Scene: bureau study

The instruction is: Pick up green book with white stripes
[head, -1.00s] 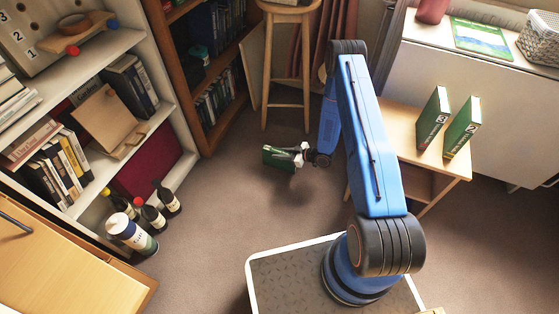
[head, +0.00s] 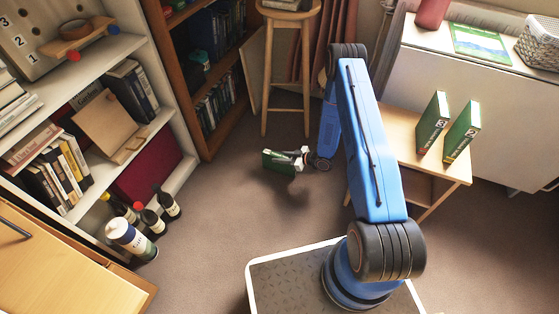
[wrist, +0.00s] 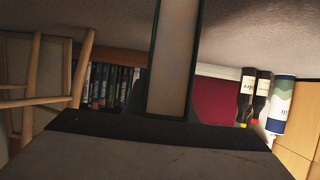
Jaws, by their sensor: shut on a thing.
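My gripper (head: 297,160) is shut on a green book (head: 279,161) with some white on it. It holds the book in the air above the carpet, left of my arm in the head view. In the wrist view, the held book (wrist: 172,60) shows edge-on as a pale block of pages between dark green covers. Its stripes cannot be made out there. Two more green books with white markings stand upright on a small wooden table, a left one (head: 432,122) and a right one (head: 462,132). My gripper is well away from them.
The small table (head: 398,123) stands right of my arm. A white bookcase (head: 187,172) is at left, with several bottles (head: 150,221) on the floor before it. A stool (head: 291,12) and brown bookcase (head: 207,140) stand behind. Carpet (head: 225,215) between is clear.

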